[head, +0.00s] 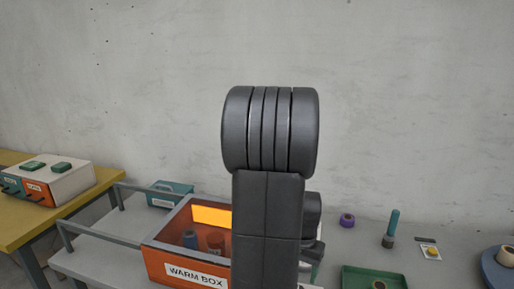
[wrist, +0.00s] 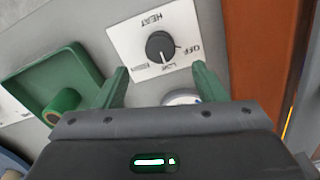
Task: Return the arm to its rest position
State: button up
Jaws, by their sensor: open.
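My arm (head: 268,200) stands upright in the middle of the head view and hides what is behind it. My gripper (wrist: 160,70) shows in the wrist view with its two green fingers apart and nothing between them. Beyond the fingertips is a white HEAT plate with a black knob (wrist: 160,46). The knob's pale mark seems to face the LOW label. The knob appears clear of both fingers, though the gap is hard to judge. My gripper cannot be made out clearly in the head view.
The orange warm box (head: 185,262) stands left of my arm, with containers inside. A green tray (head: 374,277), a purple ring (head: 347,220) and a teal-handled tool (head: 392,228) are to the right. A yellow table (head: 20,232) is at far left. Above the tables is bare wall.

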notch_tip(320, 180, down, 9)
jog(key=shift+b, duration=0.3)
jog(key=shift+r, duration=0.1)
notch_tip(320, 180, up, 13)
jog(key=p, duration=0.1)
notch_tip(320, 180, down, 13)
jog(key=shift+f+b, duration=0.1)
jog(key=shift+b, duration=0.45)
jog(key=n+p, duration=0.2)
jog(key=n, duration=0.4)
jog(key=shift+d, duration=0.1)
jog(key=n+p, duration=0.2)
jog(key=n, duration=0.4)
jog(key=shift+d, duration=0.15)
jog(key=shift+r, duration=2.55)
